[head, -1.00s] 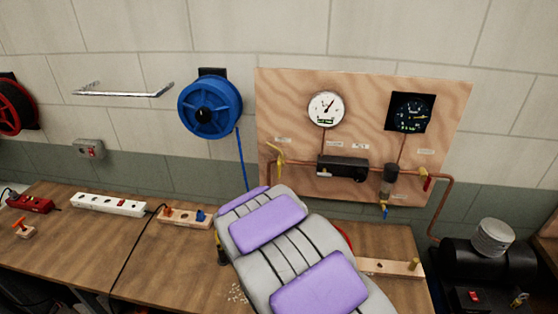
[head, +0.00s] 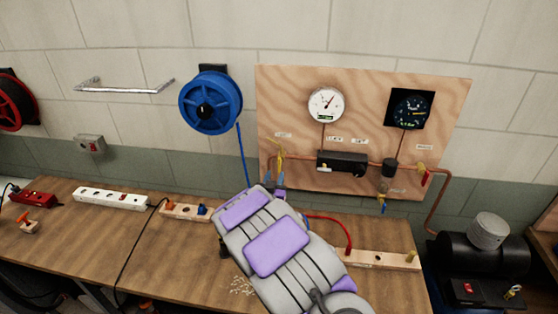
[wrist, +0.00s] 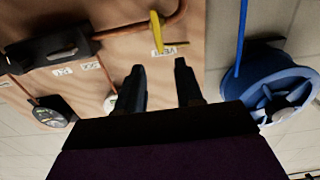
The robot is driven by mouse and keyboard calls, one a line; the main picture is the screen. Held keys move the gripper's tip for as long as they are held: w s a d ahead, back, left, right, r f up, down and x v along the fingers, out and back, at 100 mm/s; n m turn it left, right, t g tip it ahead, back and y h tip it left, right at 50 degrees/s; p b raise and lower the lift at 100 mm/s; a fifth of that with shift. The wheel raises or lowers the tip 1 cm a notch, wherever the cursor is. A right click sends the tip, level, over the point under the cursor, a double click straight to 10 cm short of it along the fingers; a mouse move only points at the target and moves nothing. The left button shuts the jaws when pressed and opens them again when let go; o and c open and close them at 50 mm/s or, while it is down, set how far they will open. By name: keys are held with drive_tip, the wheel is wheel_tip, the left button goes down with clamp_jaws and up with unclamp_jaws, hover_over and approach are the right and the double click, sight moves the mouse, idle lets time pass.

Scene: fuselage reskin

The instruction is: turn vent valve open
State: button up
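The vent valve's yellow lever (head: 281,149) is at the left end of the copper pipe on the plywood panel. In the wrist view, which is upside down, the yellow lever (wrist: 156,32) stands beside a label that reads VENT. My gripper (wrist: 160,76) is open and empty, its two dark fingers apart. The lever lies just beyond the fingertips, roughly in line with the gap, and no contact shows. In the head view my gripper (head: 280,189) is small and partly hidden behind my arm, just below the lever.
A blue hose reel (head: 210,103) hangs to the left. The wooden bench (head: 170,260) lies below.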

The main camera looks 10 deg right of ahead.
sight(279, 162)
drive_tip(key=x, duration=1)
drive_tip(key=shift+w+p, duration=0.1)
drive_tip(key=shift+p, duration=0.2)
clamp_jaws()
